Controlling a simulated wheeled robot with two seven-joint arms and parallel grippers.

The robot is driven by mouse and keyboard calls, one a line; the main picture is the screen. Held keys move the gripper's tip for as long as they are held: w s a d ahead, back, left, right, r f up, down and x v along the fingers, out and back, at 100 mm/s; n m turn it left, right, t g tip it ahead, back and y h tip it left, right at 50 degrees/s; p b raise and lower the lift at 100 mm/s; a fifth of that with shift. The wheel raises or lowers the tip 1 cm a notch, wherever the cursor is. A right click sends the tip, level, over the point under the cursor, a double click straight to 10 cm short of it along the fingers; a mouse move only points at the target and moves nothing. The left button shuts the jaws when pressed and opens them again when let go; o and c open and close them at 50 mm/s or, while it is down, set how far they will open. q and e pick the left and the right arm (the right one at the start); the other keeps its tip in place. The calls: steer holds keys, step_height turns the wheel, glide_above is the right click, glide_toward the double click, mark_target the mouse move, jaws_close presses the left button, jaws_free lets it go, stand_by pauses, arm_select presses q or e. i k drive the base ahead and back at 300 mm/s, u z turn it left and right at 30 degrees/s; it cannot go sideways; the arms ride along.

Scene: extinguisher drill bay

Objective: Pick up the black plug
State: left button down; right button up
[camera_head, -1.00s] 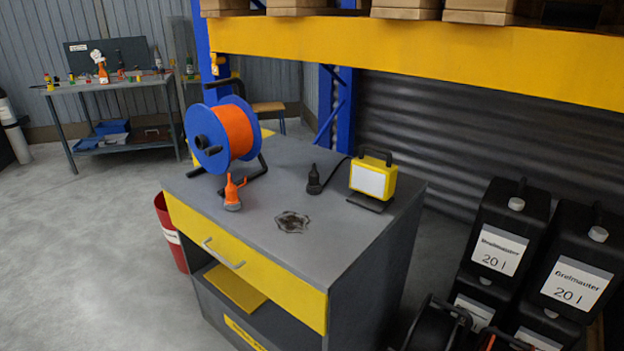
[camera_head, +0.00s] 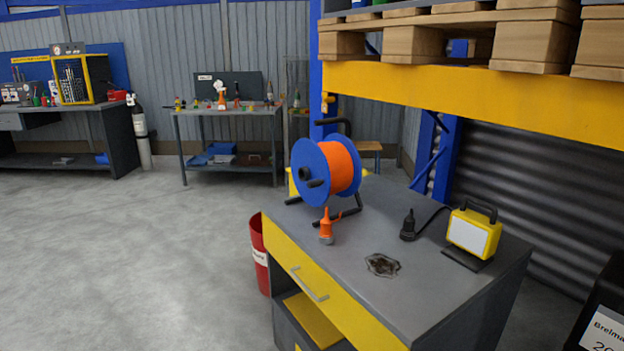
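The black plug (camera_head: 408,225) stands upright on the grey top of the yellow-fronted cabinet (camera_head: 440,293), just left of the yellow work lamp (camera_head: 473,232). A black cable runs from near the plug towards the lamp. An orange connector (camera_head: 326,227) stands on the same top, to the left, in front of the cable reel. Neither of my grippers shows in the head view.
A blue reel with orange cable (camera_head: 341,168) stands at the back left of the top. A dark stain (camera_head: 382,265) lies in front of the plug. A red bin (camera_head: 259,256) stands left of the cabinet. A yellow rack beam (camera_head: 480,101) crosses above. Open floor lies left.

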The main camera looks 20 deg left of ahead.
mark_target(408, 221)
steer(key=u, duration=2)
steer(key=i, duration=1.75)
steer(key=z, duration=2.35)
